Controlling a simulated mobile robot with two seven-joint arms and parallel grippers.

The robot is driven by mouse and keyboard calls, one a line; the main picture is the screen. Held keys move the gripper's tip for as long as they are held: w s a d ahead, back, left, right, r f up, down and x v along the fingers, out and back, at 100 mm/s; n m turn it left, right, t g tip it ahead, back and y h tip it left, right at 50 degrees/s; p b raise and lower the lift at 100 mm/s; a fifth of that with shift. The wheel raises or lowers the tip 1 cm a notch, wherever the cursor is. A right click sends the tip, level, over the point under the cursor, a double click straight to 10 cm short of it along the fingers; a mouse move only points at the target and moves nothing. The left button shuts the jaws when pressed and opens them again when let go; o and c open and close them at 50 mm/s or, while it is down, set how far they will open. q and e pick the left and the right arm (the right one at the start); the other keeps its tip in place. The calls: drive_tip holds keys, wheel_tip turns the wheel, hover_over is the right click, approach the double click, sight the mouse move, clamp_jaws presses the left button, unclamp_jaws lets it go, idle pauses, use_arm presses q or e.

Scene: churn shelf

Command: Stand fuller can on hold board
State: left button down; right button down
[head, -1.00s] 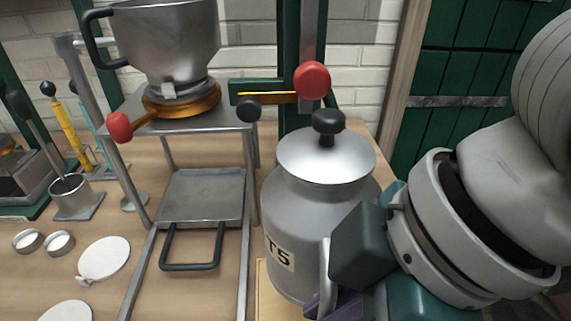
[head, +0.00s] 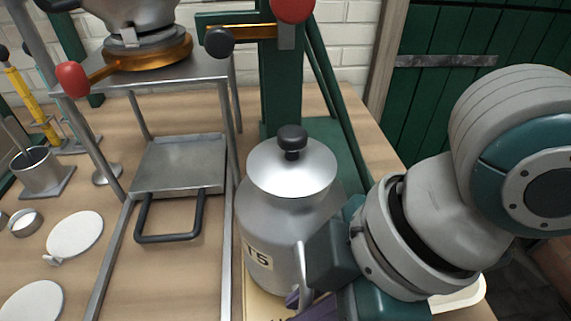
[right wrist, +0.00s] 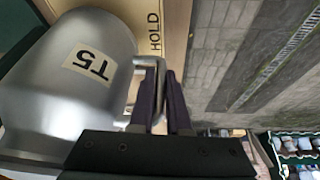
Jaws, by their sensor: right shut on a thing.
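A grey metal can (head: 272,222) with a black-knobbed lid and a T5 label stands upright in the head view. It also fills the left of the right wrist view (right wrist: 65,85). My right gripper (head: 298,297) is shut on the can's side handle, its purple fingers around the bar in the right wrist view (right wrist: 160,98). The pale hold board (head: 255,303) is under and in front of the can; its HOLD lettering shows in the right wrist view (right wrist: 168,30). Whether the can's base touches the board cannot be told. My left gripper is not in view.
A metal stand with a tray (head: 180,163) is close left of the can. A pot (head: 130,12) sits on its upper level. A green post (head: 281,90) rises behind the can. White discs (head: 75,234) and a small cup (head: 37,170) are farther left.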

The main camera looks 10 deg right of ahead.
drive_tip(key=shift+f, duration=1.2)
drive_tip(key=c, duration=1.3)
unclamp_jaws()
drive_tip(key=shift+f, duration=0.1)
drive_tip(key=o, duration=0.4)
wheel_tip(320, 180, up, 11)
drive_tip(key=s+d+m+t+y+p, duration=0.1)
drive_tip(key=d+m+t+p, duration=0.1)
drive_tip(key=m, duration=0.3)
drive_tip(key=s+d+f+m+h, duration=0.1)
drive_tip(key=s+d+m, duration=0.1)
drive_tip(key=d+m, duration=0.1)
drive_tip(key=s+d+f+m+h, duration=0.2)
drive_tip(key=d+m, duration=0.1)
drive_tip(key=d, duration=0.2)
drive_tip(key=s+d+f+m+h, duration=0.1)
drive_tip(key=s+d+m+h, duration=0.1)
drive_tip(key=d+m, duration=0.1)
drive_tip(key=shift+s+d+f+m+t, duration=0.15)
drive_tip(key=shift+s+d+f, duration=0.05)
drive_tip(key=shift+d, duration=0.2)
drive_tip(key=shift+s+d+f+m+t, duration=0.15)
drive_tip(key=shift+d, duration=0.25)
